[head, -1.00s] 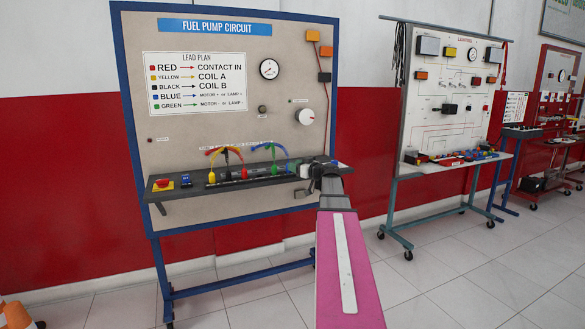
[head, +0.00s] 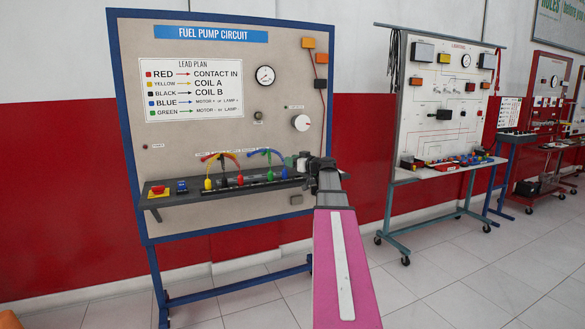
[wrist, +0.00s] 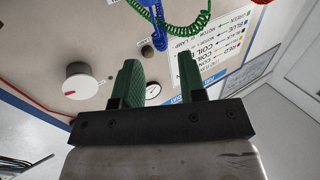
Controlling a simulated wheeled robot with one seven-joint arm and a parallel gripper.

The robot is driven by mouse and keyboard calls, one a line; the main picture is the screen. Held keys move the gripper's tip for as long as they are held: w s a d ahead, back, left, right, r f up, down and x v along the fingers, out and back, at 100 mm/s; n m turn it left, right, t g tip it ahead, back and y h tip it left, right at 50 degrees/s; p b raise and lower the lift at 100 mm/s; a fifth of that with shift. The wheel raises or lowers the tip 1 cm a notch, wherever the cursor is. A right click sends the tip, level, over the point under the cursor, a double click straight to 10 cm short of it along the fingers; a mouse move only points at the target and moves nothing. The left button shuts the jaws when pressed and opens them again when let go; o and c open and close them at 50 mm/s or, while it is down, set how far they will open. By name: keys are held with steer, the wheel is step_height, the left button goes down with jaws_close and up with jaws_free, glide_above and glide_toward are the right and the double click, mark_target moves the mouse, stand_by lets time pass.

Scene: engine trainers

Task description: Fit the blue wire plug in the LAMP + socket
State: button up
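The coiled blue wire (head: 262,152) arches over the strip on the shelf of the fuel pump board. A blue plug (head: 284,173) stands at the strip's right end, just below my gripper (head: 291,161). In the wrist view the blue wire (wrist: 165,22) hangs in front of the board, beyond the fingertips. My gripper (wrist: 157,75) shows two green fingers spread apart with nothing between them. The LAMP + socket cannot be made out, as the strip's labels are too small and my gripper covers part of its right end.
The green wire (wrist: 205,15) hangs beside the blue one. Red, yellow and black leads (head: 218,168) stand farther left on the strip. The shelf (head: 165,200) also holds a red button (head: 158,190). A white dial (head: 300,123) sits above my gripper.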

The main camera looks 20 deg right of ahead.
steer(key=shift+r, duration=0.85)
steer(key=shift+o, duration=0.3)
steer(key=o, duration=0.5)
steer(key=shift+s, duration=0.1)
steer(key=v, duration=1)
steer(key=shift+s+d, duration=0.15)
steer(key=shift+s, duration=0.15)
